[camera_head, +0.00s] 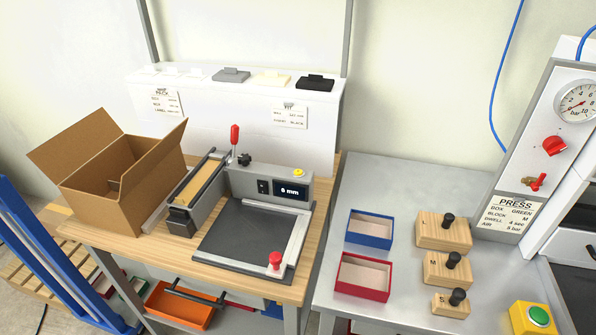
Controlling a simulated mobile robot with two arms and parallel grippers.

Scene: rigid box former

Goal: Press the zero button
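A grey measuring device (255,208) stands on the wooden bench top, with a dark flat plate at its front. Its dark display (291,190) shows a digit, perhaps 6 or 0, followed by "mm". A small round yellow button (298,172) sits on top of the display housing, towards its right end. It is the only such button on the device, and no label on it is legible. It is unobstructed from above. Neither of my grippers is in view.
A red-knobbed lever (234,140) rises behind the device, and a red knob (275,260) stands at its front right. An open cardboard box (115,180) is at left. The grey table at right holds two trays, wooden blocks (443,230) and a green button (538,315).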

